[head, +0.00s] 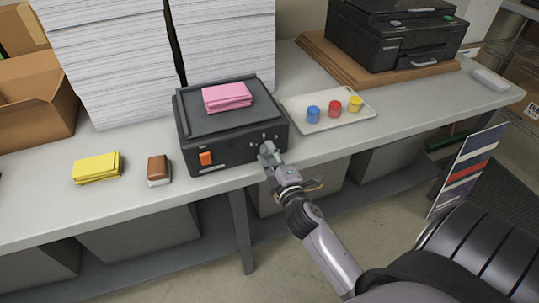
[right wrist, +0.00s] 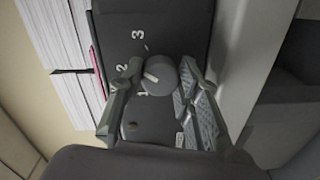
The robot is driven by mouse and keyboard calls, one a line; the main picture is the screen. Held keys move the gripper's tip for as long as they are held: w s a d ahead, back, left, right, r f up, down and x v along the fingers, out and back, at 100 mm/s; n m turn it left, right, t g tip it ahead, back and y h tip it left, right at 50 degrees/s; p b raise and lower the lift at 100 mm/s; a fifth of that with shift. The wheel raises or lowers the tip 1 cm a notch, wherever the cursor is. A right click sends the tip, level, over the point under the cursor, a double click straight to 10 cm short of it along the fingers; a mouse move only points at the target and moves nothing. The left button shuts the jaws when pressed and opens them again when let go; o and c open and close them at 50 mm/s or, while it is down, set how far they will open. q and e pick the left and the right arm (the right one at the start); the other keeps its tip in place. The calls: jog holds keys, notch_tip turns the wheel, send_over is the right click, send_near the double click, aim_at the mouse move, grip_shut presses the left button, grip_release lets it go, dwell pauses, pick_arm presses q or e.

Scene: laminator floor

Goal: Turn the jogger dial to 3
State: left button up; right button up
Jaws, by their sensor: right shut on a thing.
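The jogger (head: 225,122) is a black box with a tray top on the table, with an orange switch (head: 206,158) on its front. In the right wrist view its round grey dial (right wrist: 172,78) has a white pointer line. White numbers 1, 2 and 3 (right wrist: 138,34) stand beside it. The pointer lies on the side of 1 and 2; I cannot tell exactly which mark it meets. My right gripper (head: 267,152) is at the right of the jogger's front, its fingers (right wrist: 157,82) shut on the dial from both sides. My left gripper is out of view.
A pink paper pad (head: 227,97) lies on the jogger. A yellow pad (head: 97,168) and a brown block (head: 158,170) lie to the left. A tray (head: 290,106) with coloured pots is at right. Tall paper stacks (head: 108,60) stand behind.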

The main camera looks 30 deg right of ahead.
jog(key=m, duration=0.4)
jog(key=shift+f+m+p, duration=0.1)
jog(key=shift+m+p, duration=0.25)
jog(key=shift+m, duration=0.05)
dwell(0.4)
jog(key=o, duration=1.1)
jog(key=shift+o, duration=0.2)
jog(key=shift+s, duration=0.15)
jog(key=v, duration=1.1)
jog(key=shift+s, duration=0.4)
